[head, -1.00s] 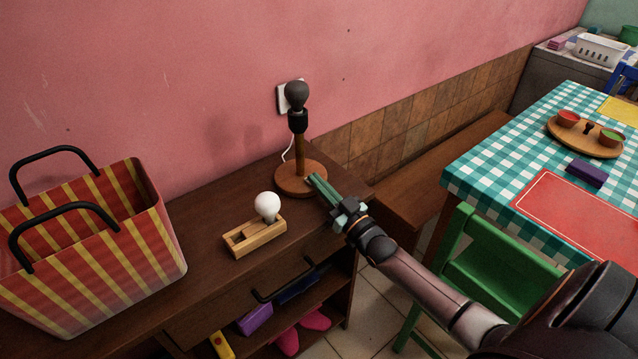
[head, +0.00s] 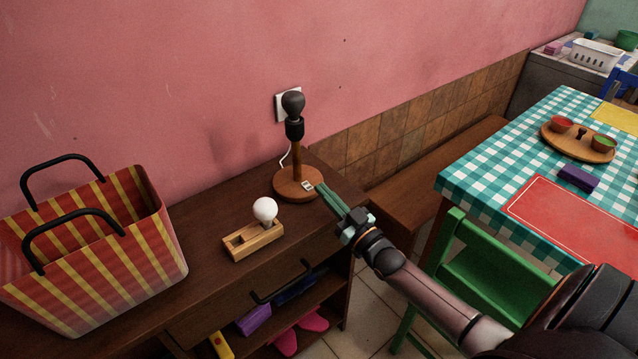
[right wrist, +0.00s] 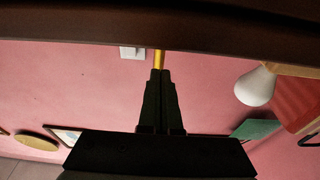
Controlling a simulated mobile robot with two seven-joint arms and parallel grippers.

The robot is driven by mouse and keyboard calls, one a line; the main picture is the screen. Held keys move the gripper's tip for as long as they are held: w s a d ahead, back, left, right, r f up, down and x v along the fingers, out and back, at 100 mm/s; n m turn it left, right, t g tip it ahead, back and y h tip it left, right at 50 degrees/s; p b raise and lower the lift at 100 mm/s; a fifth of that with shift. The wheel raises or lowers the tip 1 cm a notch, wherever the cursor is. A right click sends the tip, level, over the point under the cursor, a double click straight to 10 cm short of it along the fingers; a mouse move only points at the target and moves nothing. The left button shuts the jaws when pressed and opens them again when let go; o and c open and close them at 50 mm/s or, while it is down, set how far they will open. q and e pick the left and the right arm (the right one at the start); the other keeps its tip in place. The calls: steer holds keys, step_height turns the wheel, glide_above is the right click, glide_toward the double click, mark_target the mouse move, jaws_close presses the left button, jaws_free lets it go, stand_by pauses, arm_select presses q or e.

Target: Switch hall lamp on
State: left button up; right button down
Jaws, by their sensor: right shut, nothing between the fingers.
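The hall lamp (head: 295,150) stands upright on the dark wooden shelf top. It has a round wooden base (head: 290,182), a wooden stem and a dark grey bulb that is not lit. A small light switch (head: 308,186) shows on the front right of the base. My right gripper (head: 321,188) is shut and empty, its fingertips just right of the switch; I cannot tell if they touch the base. In the right wrist view the shut fingers (right wrist: 160,75) point toward a yellowish stem. My left gripper is not in view.
A white bulb (head: 265,209) sits in a wooden holder (head: 253,240) in front of the lamp. A striped bag (head: 110,245) stands at the left. A wall socket (head: 284,104) is behind the lamp. A bench (head: 440,165) and green chair (head: 500,265) are at the right.

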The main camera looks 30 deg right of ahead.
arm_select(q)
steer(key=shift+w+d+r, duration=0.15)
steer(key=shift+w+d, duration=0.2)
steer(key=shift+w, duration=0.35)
arm_select(e)
steer(key=f+v, duration=0.1)
steer(key=v, duration=0.5)
steer(key=shift+f, duration=0.2)
steer(key=shift+w, duration=0.1)
